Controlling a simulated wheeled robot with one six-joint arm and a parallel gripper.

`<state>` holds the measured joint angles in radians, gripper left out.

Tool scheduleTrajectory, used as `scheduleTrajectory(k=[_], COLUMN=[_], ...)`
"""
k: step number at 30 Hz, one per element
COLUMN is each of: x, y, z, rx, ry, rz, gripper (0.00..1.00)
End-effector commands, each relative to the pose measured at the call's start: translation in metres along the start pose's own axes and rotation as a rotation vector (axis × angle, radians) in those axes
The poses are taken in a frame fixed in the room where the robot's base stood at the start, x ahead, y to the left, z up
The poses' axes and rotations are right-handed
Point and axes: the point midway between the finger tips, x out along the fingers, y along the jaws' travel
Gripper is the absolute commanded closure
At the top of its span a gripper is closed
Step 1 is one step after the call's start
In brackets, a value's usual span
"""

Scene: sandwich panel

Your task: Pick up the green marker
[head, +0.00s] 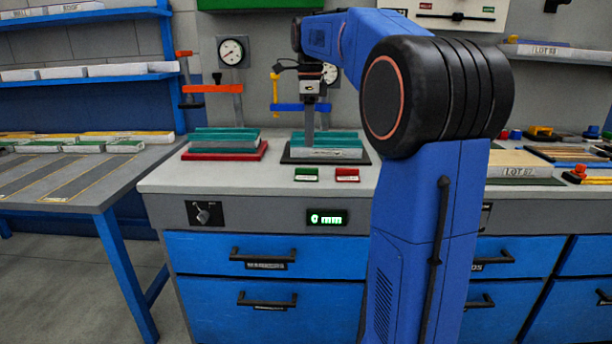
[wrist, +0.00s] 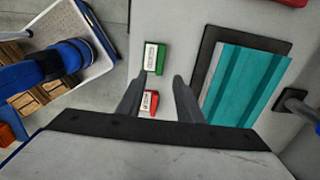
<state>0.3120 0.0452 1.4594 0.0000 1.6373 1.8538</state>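The green marker (head: 307,174) is a small green block with a pale label, lying on the bench top near its front edge. It also shows in the wrist view (wrist: 154,57), just beyond my fingertips. The red marker (head: 346,175) lies to its right; in the wrist view (wrist: 149,102) it appears between my fingers. My gripper (wrist: 159,79) is open and empty, with its two fingers apart. In the head view my gripper (head: 309,140) points down in front of the right teal panel, apart from the green marker; its exact height is hard to tell.
A teal-topped panel (head: 325,142) on a dark base stands just behind the markers. Another teal panel on a red base (head: 225,154) stands to the left. A clamp stand and gauges are behind. The bench front left of the markers is clear.

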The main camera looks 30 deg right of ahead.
Motion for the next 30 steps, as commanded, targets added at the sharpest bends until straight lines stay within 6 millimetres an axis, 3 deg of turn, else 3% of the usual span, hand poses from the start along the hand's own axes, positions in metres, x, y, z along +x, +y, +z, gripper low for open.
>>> scheduleTrajectory(k=[3,14,21,30], x=[0.02,0.047,0.079,0.091], y=[0.001,0.0,0.0,-0.001], z=[0.0,0.0,0.001,0.001], rx=[0.0,-0.001,-0.001,-0.001], ry=[0.001,0.0,0.001,0.0], rz=[0.002,0.002,0.002,0.0], gripper=[0.67,0.67,0.67,0.67])
